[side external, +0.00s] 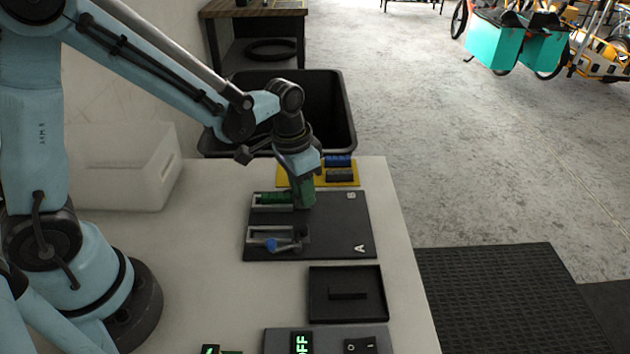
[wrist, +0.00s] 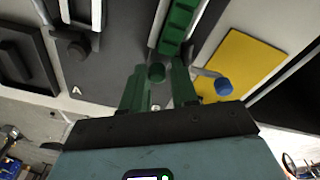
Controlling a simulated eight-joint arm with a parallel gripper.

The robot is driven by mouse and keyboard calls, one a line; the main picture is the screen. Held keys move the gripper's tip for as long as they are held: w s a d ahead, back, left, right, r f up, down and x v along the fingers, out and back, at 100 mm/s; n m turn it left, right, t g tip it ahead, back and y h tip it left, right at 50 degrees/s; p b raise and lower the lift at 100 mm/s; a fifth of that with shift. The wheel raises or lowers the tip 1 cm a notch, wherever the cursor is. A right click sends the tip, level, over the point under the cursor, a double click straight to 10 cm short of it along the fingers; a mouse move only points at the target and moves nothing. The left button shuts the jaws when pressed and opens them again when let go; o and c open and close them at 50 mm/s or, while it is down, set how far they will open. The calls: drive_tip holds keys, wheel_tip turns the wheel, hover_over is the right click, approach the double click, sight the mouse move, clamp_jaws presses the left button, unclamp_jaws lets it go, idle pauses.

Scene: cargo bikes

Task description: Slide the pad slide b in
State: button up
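The pad slide b is a green ribbed pad (side external: 272,198) in a grey channel at the B end of a black board. In the wrist view the pad (wrist: 178,28) runs up from near my gripper. A short green round knob (wrist: 156,73) shows at my fingertips. My gripper (side external: 303,200) points down at the right end of the channel. In the wrist view its green fingers (wrist: 160,88) stand apart, around or just above the knob. A small gap shows at the knob's right side; contact is unclear.
A yellow mat (side external: 290,176) with small blocks lies behind. A black tray (side external: 374,310) and a switch panel are in front. A large black bin (side external: 335,110) stands beyond the table.

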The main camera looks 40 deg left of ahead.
drive_tip(key=shift+g+y, duration=0.6)
drive_tip(key=s+a, duration=0.1)
drive_tip(key=s+a+r, duration=0.1)
drive_tip(key=s, duration=0.1)
drive_tip(key=shift+a, duration=0.35)
drive_tip(key=shift+w+d+r, duration=0.1)
drive_tip(key=shift+r, duration=1.1)
drive_tip(key=w+d+r, duration=0.3)
drive_tip(key=w+d, duration=0.1)
drive_tip(key=shift+w+d, duration=0.2)
wheel_tip(320, 180, up, 4)
drive_tip(key=n+t, duration=0.1)
drive_tip(key=t, duration=0.2)
hover_over(282, 196)
drive_tip(key=d, duration=0.1)
drive_tip(key=s+a+r+n+t, duration=0.1)
drive_tip(key=s+a+n+t, duration=0.1)
drive_tip(key=s+a+t, duration=0.1)
drive_tip(key=shift+s+a+r+t, duration=0.2)
drive_tip(key=shift+s+t, duration=0.5)
drive_tip(key=shift+s, duration=0.55)
